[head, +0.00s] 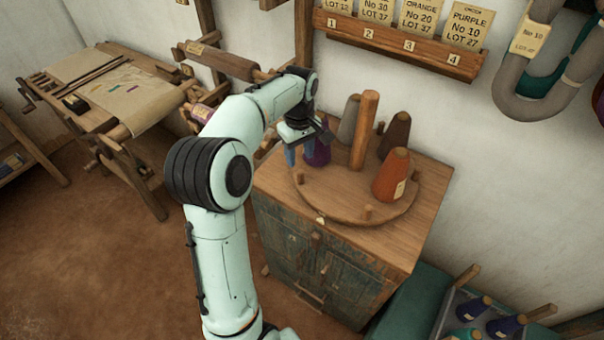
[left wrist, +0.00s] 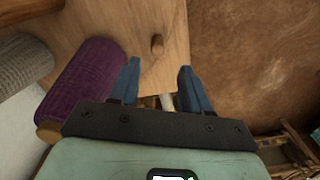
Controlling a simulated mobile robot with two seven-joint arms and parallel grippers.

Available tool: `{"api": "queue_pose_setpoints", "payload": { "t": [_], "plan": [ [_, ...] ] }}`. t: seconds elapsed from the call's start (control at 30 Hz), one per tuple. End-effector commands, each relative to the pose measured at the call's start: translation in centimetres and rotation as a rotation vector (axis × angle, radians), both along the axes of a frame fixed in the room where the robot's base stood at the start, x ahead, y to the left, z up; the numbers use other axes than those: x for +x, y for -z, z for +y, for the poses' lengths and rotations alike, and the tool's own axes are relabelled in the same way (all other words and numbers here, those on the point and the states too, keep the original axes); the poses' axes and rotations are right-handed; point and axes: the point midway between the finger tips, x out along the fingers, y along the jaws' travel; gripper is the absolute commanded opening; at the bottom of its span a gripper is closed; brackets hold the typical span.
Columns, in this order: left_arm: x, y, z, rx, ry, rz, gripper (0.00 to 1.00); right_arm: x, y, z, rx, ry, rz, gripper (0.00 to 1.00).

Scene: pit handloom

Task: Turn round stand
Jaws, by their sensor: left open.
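The round stand (head: 340,205) is a wooden disc with a thick central post (head: 364,130) and short pegs, on top of a cabinet. It bears an orange cone (head: 391,176), a brown cone (head: 395,134), a grey cone (head: 349,120) and a purple cone (head: 318,152). My left gripper (head: 301,156) is at the stand's left side, by the purple cone, fingers pointing down. In the left wrist view my left gripper (left wrist: 156,76) is open with no cone between its fingers. The purple cone (left wrist: 85,80) lies left of them, and a short peg (left wrist: 157,45) shows beyond. Contact cannot be told. My right gripper is out of view.
The worn cabinet (head: 335,265) carries the stand. A rack with numbered cards (head: 400,47) and hanging yarn hanks (head: 520,95) are on the wall behind. A crate with dark cones (head: 495,318) is at lower right. A loom table (head: 115,85) stands left; floor between is clear.

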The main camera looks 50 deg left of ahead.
Motion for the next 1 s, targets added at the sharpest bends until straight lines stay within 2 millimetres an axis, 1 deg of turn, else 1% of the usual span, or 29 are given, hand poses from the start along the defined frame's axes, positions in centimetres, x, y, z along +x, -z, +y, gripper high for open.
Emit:
{"api": "queue_pose_setpoints", "payload": {
  "t": [0.03,0.2,0.3,0.4,0.6,0.87,0.9,0.97,1.0],
  "plan": [
    [-0.2,1.5,-0.1,-0.003,0.000,0.006,0.47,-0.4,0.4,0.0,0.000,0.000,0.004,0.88],
    [-0.1,4.9,-0.1,-0.003,0.001,0.004,0.47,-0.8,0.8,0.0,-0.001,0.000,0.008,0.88],
    [-0.1,6.6,0.0,-0.002,0.000,0.003,0.47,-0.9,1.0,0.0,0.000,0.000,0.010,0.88],
    [0.0,7.8,0.0,-0.001,0.001,0.001,0.47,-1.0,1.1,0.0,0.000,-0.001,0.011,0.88],
    [0.1,8.9,0.0,-0.001,0.002,-0.001,0.47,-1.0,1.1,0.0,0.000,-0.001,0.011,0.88],
    [0.1,9.0,0.0,0.000,0.002,-0.001,0.47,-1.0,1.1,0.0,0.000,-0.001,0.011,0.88],
    [0.1,9.0,0.0,0.000,0.002,-0.001,0.34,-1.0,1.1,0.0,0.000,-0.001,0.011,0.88],
    [0.1,8.9,0.0,0.000,0.002,-0.001,0.15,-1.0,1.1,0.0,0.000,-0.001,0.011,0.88],
    [0.1,8.9,0.0,0.000,0.002,-0.001,0.02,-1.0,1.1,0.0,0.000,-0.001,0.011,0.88]
  ]
}}
